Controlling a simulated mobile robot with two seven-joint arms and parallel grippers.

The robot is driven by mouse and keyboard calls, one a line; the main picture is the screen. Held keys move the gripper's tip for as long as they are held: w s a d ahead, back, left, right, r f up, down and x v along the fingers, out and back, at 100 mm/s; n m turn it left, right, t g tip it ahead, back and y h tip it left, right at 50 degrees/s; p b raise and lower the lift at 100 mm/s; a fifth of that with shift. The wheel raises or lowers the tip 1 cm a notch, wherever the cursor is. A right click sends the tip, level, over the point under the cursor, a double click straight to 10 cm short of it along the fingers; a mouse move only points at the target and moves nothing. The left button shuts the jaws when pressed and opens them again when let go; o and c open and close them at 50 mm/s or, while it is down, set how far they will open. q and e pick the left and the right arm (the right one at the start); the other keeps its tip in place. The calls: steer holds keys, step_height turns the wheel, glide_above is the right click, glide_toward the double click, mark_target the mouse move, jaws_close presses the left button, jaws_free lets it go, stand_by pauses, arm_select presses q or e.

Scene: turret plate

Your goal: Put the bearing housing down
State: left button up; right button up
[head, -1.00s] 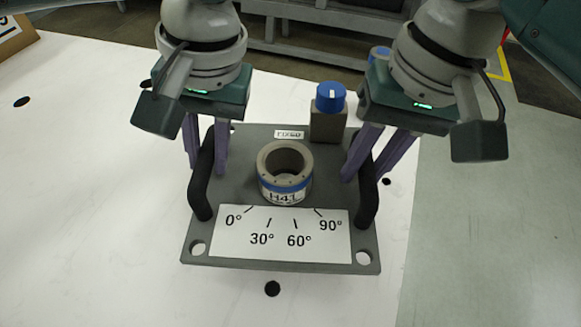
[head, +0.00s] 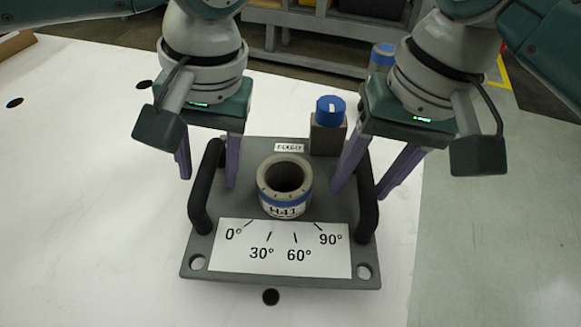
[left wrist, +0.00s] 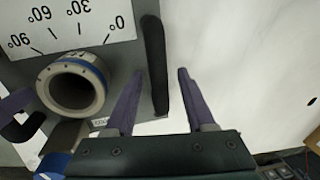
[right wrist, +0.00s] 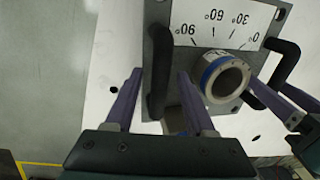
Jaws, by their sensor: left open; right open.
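The bearing housing, a grey ring with a blue band and an H41 label (head: 285,187), stands upright on the dark grey plate (head: 240,155). It also shows in the left wrist view (left wrist: 77,85) and the right wrist view (right wrist: 225,78). The plate lies on the white table. My left gripper (head: 208,184) is open, its fingers on either side of the plate's left black handle (head: 201,190). My right gripper (head: 361,191) is open, its fingers on either side of the right black handle (head: 368,205). Neither gripper touches the housing.
A grey block with a blue knob (head: 330,110) stands at the plate's back right. A white angle label (head: 280,250) lies on the plate's front. The white table (head: 90,220) is clear to the left; a grey-green surface (head: 500,250) lies to the right.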

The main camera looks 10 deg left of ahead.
steer(key=shift+r, duration=0.1)
arm_select(q)
step_height(320, 180, up, 12)
steer(key=d, duration=0.2)
steer(key=shift+d+f, duration=0.15)
steer(key=shift+d, duration=0.05)
arm_select(e)
step_height(320, 180, up, 12)
steer(key=d, duration=0.2)
steer(key=shift+d+f, duration=0.15)
steer(key=shift+f, duration=0.05)
arm_select(q)
step_height(320, 180, up, 8)
steer(key=d+p, duration=0.1)
steer(key=p, duration=0.9)
arm_select(e)
step_height(320, 180, up, 10)
arm_select(q)
steer(key=shift+w, duration=0.1)
arm_select(e)
steer(key=shift+r, duration=0.1)
arm_select(q)
step_height(320, 180, up, 11)
steer(key=p, duration=1)
steer(key=shift+f+p, duration=0.2)
steer(key=shift+p, duration=0.15)
arm_select(e)
step_height(320, 180, up, 8)
steer(key=d, duration=0.1)
